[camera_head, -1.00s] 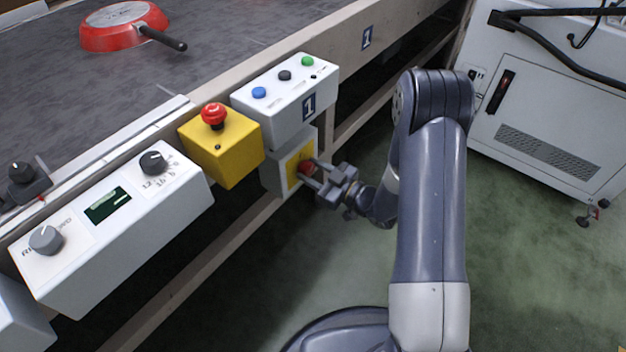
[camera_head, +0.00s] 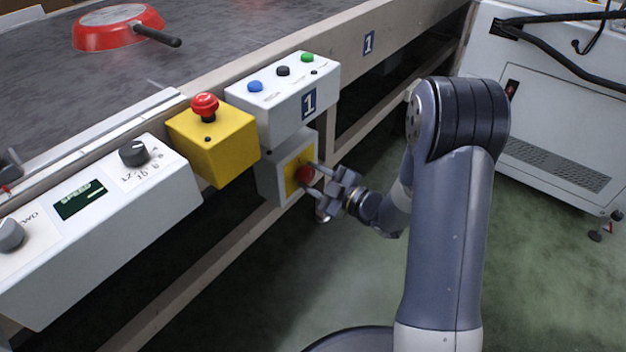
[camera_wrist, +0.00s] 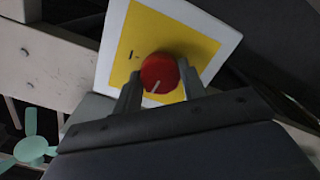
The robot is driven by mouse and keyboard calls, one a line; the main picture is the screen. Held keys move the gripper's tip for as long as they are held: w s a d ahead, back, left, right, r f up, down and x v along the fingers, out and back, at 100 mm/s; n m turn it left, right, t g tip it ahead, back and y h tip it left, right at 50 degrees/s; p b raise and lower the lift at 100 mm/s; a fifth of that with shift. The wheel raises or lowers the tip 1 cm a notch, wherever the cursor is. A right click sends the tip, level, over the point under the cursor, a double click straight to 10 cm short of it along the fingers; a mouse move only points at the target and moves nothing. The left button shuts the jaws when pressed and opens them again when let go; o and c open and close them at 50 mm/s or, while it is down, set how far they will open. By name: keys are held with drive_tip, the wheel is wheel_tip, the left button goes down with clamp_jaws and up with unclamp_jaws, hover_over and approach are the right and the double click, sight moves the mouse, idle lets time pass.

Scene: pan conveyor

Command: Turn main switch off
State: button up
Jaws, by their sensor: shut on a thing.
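The main switch is a red round knob (camera_head: 305,174) on a yellow plate, on the side of a grey-white box (camera_head: 270,177) under the button panel. In the wrist view the red knob (camera_wrist: 160,73) sits between my two fingers, with a pale line on its face that runs tilted. The yellow plate (camera_wrist: 180,32) has a white border and small dark marks left of the knob. My gripper (camera_head: 313,178) reaches the knob from the right, and it is shut on the knob with one finger on either side (camera_wrist: 159,92).
A yellow box with a red mushroom button (camera_head: 205,106) and a white panel with blue, black and green buttons (camera_head: 283,90) sit just above. A speed control box (camera_head: 95,225) is at left. A red pan (camera_head: 110,28) lies on the conveyor (camera_head: 225,35). A white cabinet (camera_head: 560,110) stands at right.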

drive_tip(key=o, duration=1)
drive_tip(key=shift+c, duration=0.2)
drive_tip(key=p+v, duration=0.2)
drive_tip(key=v, duration=0.8)
drive_tip(key=shift+s+d, duration=0.25)
drive_tip(key=shift+d, duration=0.05)
drive_tip(key=b+x, duration=0.2)
drive_tip(key=x, duration=0.7)
drive_tip(key=shift+w+a, duration=0.2)
drive_tip(key=shift+a, duration=0.15)
drive_tip(key=shift+w+a, duration=0.35)
drive_tip(key=shift+a, duration=0.05)
